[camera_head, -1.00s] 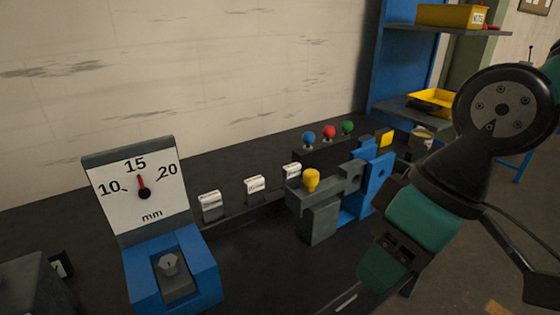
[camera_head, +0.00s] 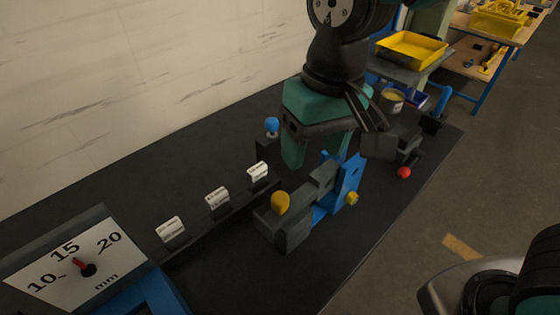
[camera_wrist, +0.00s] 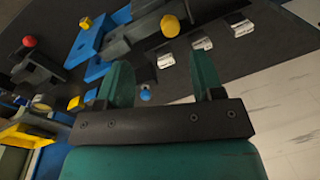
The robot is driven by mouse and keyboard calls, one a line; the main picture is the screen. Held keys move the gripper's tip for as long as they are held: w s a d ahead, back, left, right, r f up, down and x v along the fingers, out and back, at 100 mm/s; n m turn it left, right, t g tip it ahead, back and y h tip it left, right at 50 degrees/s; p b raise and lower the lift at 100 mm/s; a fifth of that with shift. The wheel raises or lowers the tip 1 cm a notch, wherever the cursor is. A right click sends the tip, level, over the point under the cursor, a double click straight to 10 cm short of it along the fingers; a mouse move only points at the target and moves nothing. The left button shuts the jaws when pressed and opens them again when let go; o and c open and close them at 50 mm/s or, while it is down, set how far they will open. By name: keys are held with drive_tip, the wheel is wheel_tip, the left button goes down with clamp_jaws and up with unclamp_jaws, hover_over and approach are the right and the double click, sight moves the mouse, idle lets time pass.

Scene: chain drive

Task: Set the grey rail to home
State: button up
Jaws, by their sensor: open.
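A long dark rail (camera_head: 196,238) with three upright white tags (camera_head: 217,196) runs along the black bench top. At its right end is a grey block with a yellow knob (camera_head: 280,202), joined to a blue bracket (camera_head: 346,184). I cannot tell for certain which grey part is the named rail. The tag writing is too small to read. My gripper (camera_head: 318,158) is open and empty, fingers pointing down, behind the grey block and right of the blue ball knob (camera_head: 272,125). In the wrist view the yellow knob (camera_wrist: 169,26) lies beyond the fingertips.
A dial (camera_head: 75,262) marked 10, 15, 20 mm stands at the lower left, its red pointer near 15. A red ball (camera_head: 404,173) and a small yellow knob (camera_head: 352,198) lie to the right. The wall is behind; yellow trays (camera_head: 410,50) stand farther back.

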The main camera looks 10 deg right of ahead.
sight(280, 197)
drive_tip(key=w+a+r+m+h+p, duration=0.1)
drive_tip(key=w+a+r+p, duration=0.1)
drive_tip(key=a+r+p, duration=0.15)
drive_tip(key=shift+m, duration=0.3)
drive_tip(key=f+p, duration=0.1)
drive_tip(key=f, duration=0.5)
drive_tip(key=f+p, duration=0.1)
drive_tip(key=f, duration=0.5)
drive_tip(key=f+p, duration=0.1)
drive_tip(key=f, duration=0.5)
drive_tip(key=shift+w+a, duration=0.15)
drive_tip(key=shift+a, duration=0.25)
